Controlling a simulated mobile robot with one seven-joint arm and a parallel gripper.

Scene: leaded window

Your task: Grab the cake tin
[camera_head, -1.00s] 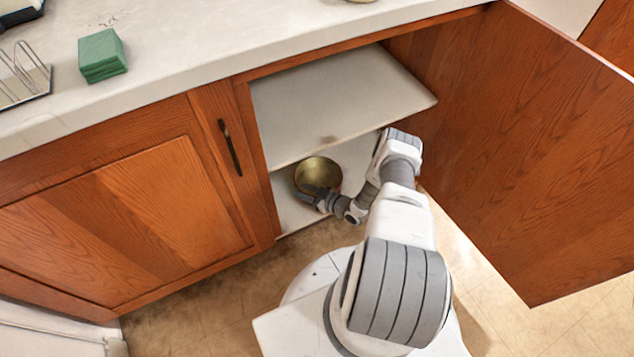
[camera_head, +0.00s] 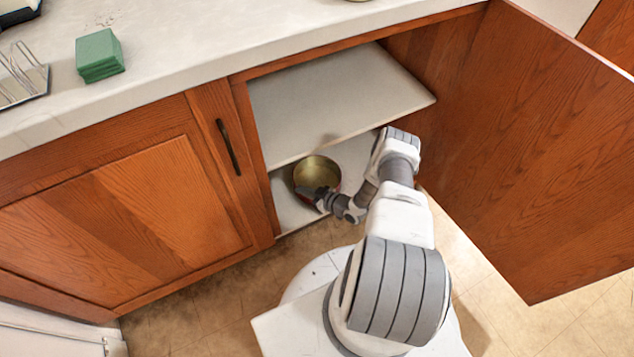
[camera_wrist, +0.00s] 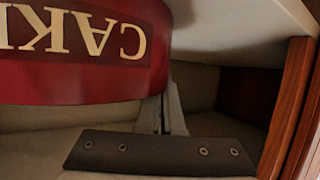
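The cake tin (camera_head: 319,172) is a round, open tin with a gold inside, standing in the lower part of the open cabinet, below the shelf. In the wrist view its dark red side (camera_wrist: 85,75) with cream letters, upside down, fills the upper left. My gripper (camera_head: 318,193) is at the tin's near rim. In the wrist view its grey fingers (camera_wrist: 163,112) are close together at the tin's edge and look shut on its wall. Their tips are partly hidden by the tin.
The shelf (camera_head: 340,100) hangs close above the tin. The open door (camera_head: 530,140) stands to the right of my arm, and a closed door (camera_head: 130,220) is at left. The counter (camera_head: 200,45) above holds a green block (camera_head: 100,55).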

